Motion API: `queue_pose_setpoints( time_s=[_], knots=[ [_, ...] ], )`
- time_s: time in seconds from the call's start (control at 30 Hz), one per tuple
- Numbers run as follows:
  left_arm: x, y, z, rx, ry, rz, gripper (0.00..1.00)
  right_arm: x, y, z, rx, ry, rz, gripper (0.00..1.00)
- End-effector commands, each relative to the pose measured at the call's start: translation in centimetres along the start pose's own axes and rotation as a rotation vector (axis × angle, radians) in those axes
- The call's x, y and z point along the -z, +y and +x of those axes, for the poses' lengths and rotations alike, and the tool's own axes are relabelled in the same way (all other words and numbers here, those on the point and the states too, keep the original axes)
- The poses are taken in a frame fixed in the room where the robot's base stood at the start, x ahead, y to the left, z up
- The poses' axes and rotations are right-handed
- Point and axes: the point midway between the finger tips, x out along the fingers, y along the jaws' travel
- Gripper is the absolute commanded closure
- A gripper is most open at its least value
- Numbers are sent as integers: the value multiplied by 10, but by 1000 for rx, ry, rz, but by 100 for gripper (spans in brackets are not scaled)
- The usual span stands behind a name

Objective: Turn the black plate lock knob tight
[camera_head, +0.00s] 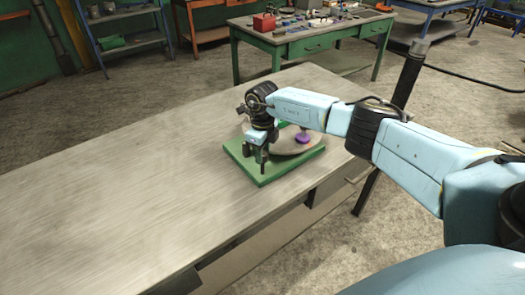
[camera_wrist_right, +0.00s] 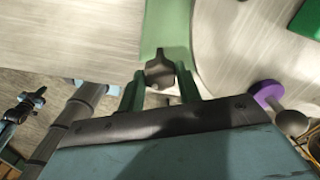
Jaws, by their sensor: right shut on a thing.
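My right gripper (camera_head: 255,157) is over the left front part of a green base (camera_head: 268,176) on the workbench, fingers pointing down. In the right wrist view, the gripper (camera_wrist_right: 160,82) is shut on the black plate lock knob (camera_wrist_right: 158,68), with one green finger on each side. The knob sits against the green base (camera_wrist_right: 166,22), next to a round grey plate (camera_wrist_right: 235,38). The plate (camera_head: 290,147) lies on the base in the head view, partly hidden by my right arm. The black knob is hidden in the head view. My left gripper is not in view.
A purple knob (camera_head: 302,138) stands at the plate's right side; it also shows in the wrist view (camera_wrist_right: 268,92). The grey bench top (camera_head: 120,200) is clear left of the base. A green table (camera_head: 308,45) with small items stands behind, across open floor.

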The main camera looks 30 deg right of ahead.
Motion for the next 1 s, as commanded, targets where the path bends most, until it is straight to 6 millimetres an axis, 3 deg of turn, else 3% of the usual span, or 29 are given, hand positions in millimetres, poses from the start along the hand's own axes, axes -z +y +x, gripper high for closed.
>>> queue_pose_setpoints(
  time_s=[1.0],
  knots=[
    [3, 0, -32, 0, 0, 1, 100, -1, 0, -3, 1, -2, 949, 89]
  ],
)
